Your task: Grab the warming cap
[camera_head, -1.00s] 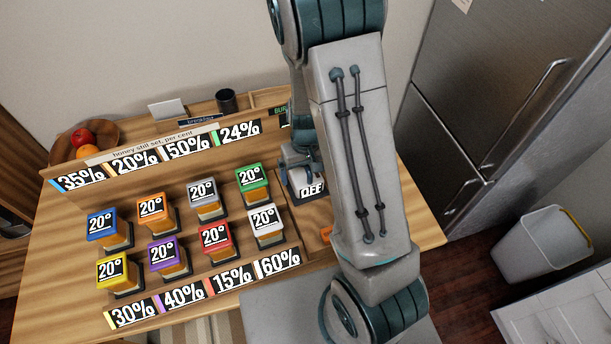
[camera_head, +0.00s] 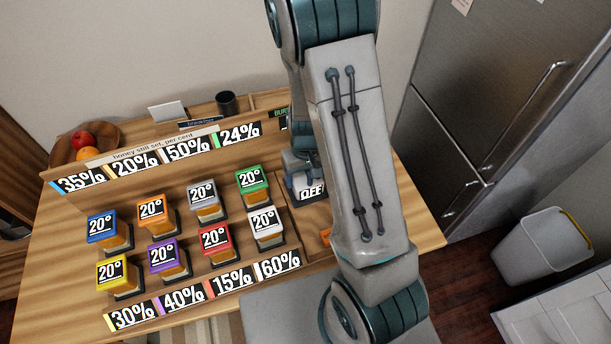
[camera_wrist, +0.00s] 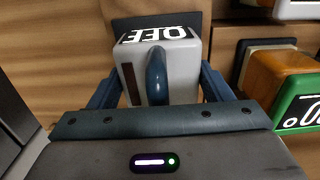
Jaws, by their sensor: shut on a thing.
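The warming cap (camera_wrist: 186,72) is a light grey block with a curved dark blue handle (camera_wrist: 156,76) and a dark strip on its face. In the wrist view it sits between the two blue fingers of my gripper (camera_wrist: 158,84), which is shut on it. In the head view the OFF label (camera_head: 311,191) shows beside my arm, which partly hides the cap and gripper. I cannot tell whether the cap is clear of the surface below.
Several honey jars with coloured lids marked 20° stand in two rows, including a green-lidded jar (camera_head: 252,180) and a white-lidded jar (camera_head: 265,220) near my arm. A raised back shelf carries percent labels, a fruit bowl (camera_head: 112,133) and a dark cup (camera_head: 227,102). A fridge stands right.

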